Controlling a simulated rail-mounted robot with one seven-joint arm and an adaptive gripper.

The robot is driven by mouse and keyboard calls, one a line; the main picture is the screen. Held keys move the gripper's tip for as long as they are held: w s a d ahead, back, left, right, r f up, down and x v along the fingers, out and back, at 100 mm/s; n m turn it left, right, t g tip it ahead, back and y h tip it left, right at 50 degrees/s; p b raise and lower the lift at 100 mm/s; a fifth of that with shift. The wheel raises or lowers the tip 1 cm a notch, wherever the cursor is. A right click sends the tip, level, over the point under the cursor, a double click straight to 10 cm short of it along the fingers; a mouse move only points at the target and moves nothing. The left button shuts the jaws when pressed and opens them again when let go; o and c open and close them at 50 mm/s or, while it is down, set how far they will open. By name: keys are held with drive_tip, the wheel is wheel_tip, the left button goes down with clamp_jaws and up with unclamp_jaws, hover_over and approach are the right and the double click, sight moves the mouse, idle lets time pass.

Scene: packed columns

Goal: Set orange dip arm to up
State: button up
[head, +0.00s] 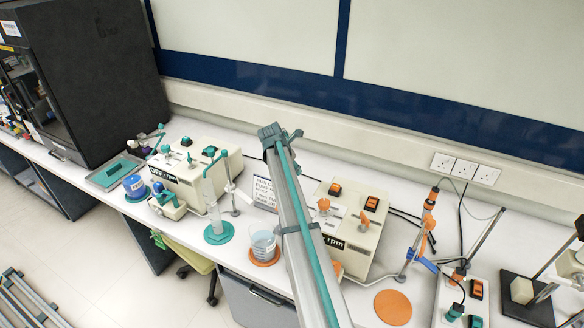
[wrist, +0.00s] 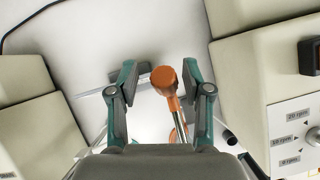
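The orange dip arm (wrist: 164,80) shows in the wrist view as a rounded orange knob on a short orange and metal stem. My gripper (wrist: 157,84) is open, with one teal-grey finger on each side of the knob. The knob is closer to the right finger, and I see no grip on it. The stem runs down toward the gripper body, which hides its lower part. In the head view my own arm hides the dip arm, so I cannot tell its full tilt.
Cream control boxes stand close on both sides; the right one (wrist: 240,80) has an rpm dial (wrist: 303,139) and switch. In the head view, a beaker (head: 263,242) and a cylinder on a teal base (head: 218,233) stand left of my arm. An orange disc (head: 393,307) lies to the right.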

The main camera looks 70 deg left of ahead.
drive_tip(key=shift+w+r, duration=0.1)
drive_tip(key=v, duration=1.1)
drive_tip(key=shift+r, duration=0.35)
drive_tip(key=shift+d, duration=0.1)
